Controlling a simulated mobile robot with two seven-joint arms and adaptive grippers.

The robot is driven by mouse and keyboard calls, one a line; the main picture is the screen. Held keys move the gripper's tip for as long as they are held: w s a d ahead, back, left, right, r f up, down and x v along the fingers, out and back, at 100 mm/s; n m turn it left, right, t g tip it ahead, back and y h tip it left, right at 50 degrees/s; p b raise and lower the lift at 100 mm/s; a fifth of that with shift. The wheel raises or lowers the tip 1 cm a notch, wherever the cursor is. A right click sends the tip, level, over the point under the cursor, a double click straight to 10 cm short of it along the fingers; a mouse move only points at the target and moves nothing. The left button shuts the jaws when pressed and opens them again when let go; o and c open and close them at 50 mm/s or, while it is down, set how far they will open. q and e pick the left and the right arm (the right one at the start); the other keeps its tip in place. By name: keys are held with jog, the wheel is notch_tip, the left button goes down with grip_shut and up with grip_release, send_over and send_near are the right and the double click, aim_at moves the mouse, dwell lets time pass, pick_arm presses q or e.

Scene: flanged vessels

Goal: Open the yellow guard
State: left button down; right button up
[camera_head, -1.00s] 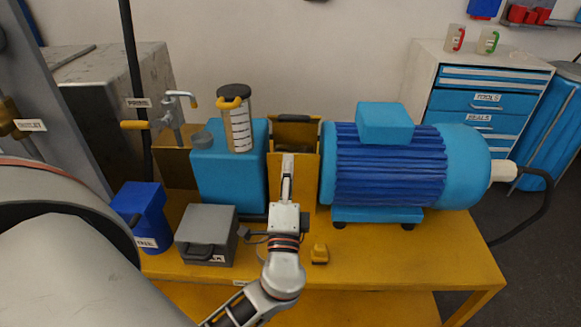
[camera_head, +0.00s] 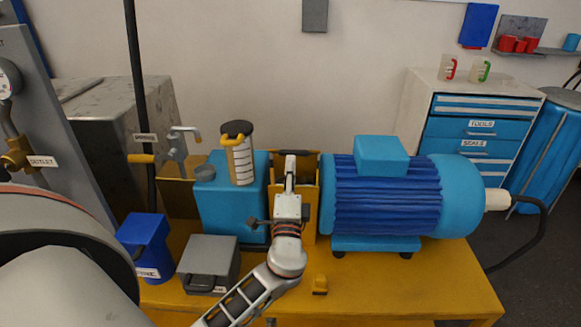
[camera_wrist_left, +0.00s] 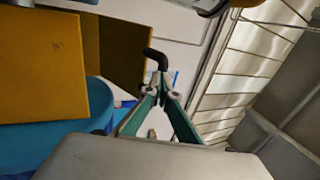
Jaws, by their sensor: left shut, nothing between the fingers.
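The yellow guard (camera_head: 309,203) stands between the blue pump block and the blue motor in the head view, partly hidden behind my left arm. My left gripper (camera_head: 290,160) is shut and empty, at the height of the guard's top edge. In the left wrist view the shut fingers (camera_wrist_left: 160,92) point toward a dark curved bar (camera_wrist_left: 156,57), perhaps the guard's handle; I cannot tell whether they touch. A yellow panel (camera_wrist_left: 42,68) fills the left of that view, with a darker yellow panel (camera_wrist_left: 126,58) behind it. My right gripper is out of view.
The motor (camera_head: 390,195) is close on the right and the pump block (camera_head: 225,205) with a striped cylinder (camera_head: 240,160) close on the left. A grey box (camera_head: 210,262) and a blue box (camera_head: 147,245) stand at front left.

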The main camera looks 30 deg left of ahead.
pick_arm(q)
jog(key=shift+r, duration=0.1)
jog(key=s+r+b+x, duration=0.1)
jog(key=r+b+x, duration=0.1)
jog(key=x, duration=1.7)
jog(key=shift+r, duration=0.85)
jog(key=shift+w+d, duration=0.1)
